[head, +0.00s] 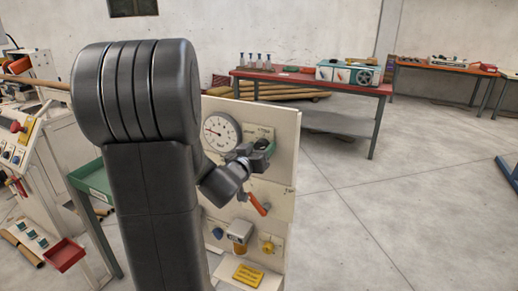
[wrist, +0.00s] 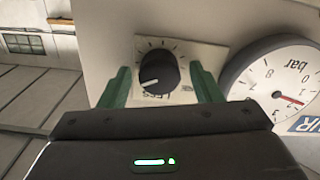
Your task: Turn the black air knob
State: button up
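The black air knob (wrist: 158,72) shows in the wrist view on a light plate with dial marks around it. It has a white pointer line toward the lower left. My gripper (wrist: 160,68) is open, with one green finger on each side of the knob and a visible gap on both sides. I cannot tell how deep the fingertips reach along the knob. In the head view my gripper (head: 266,150) is at the upper right of the cream panel (head: 285,185), and it largely hides the knob.
A round pressure gauge (head: 221,131) sits left of my gripper on the panel. A red-orange lever (head: 257,203) and a yellow knob (head: 268,246) are below. A red-topped table (head: 310,82) stands behind.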

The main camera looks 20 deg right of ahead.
jog(key=c, duration=0.9)
jog(key=shift+m+b, duration=0.3)
jog(key=shift+b, duration=0.05)
jog(key=shift+s+d+f+m+b, duration=0.1)
jog(key=shift+m+b, duration=3.55)
jog(key=shift+m, duration=2.35)
jog(key=shift+s+f+m+b, duration=0.1)
jog(key=shift+m+b, duration=3.55)
jog(key=shift+m, duration=2.35)
